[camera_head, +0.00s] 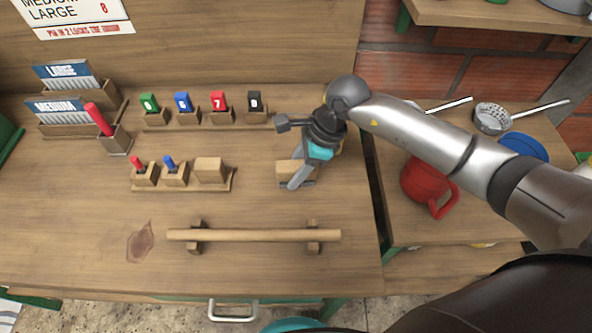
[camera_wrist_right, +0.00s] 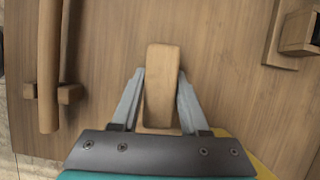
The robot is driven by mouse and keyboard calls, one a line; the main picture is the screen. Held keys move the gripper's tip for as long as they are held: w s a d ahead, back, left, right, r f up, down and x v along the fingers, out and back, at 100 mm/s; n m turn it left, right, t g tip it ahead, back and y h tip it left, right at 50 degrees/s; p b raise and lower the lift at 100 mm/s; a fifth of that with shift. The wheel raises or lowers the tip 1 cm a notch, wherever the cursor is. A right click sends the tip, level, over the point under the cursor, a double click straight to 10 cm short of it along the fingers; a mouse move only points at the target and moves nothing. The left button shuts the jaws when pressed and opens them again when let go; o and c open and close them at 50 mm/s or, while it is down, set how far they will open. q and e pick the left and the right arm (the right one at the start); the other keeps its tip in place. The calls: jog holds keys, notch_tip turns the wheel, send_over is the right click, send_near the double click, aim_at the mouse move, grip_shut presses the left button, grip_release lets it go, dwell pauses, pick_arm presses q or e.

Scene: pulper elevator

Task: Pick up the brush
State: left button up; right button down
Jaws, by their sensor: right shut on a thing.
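A plain wooden block (camera_head: 283,168), which I take to be the brush, is on the wooden bench right of the short rack. No bristles show. My right gripper (camera_head: 297,180) reaches down over it from the right. In the right wrist view, its two grey fingers (camera_wrist_right: 161,78) close on the long sides of the block (camera_wrist_right: 161,60), and the block sticks out past the fingertips. I cannot tell whether it touches the bench. The gripper hides part of it. My left gripper is not in view.
A wooden bar (camera_head: 254,235) on two supports crosses the front. Racks with coloured tags (camera_head: 183,103) and small pegs (camera_head: 168,165) stand to the left. A red mug (camera_head: 425,185) and a strainer (camera_head: 492,118) are on the right table. Something yellow is partly behind the gripper.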

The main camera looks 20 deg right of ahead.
aim_at(295, 165)
jog(key=shift+r, duration=0.15)
notch_tip(295, 165, up, 20)
jog(key=p, duration=0.1)
jog(key=shift+p, duration=0.35)
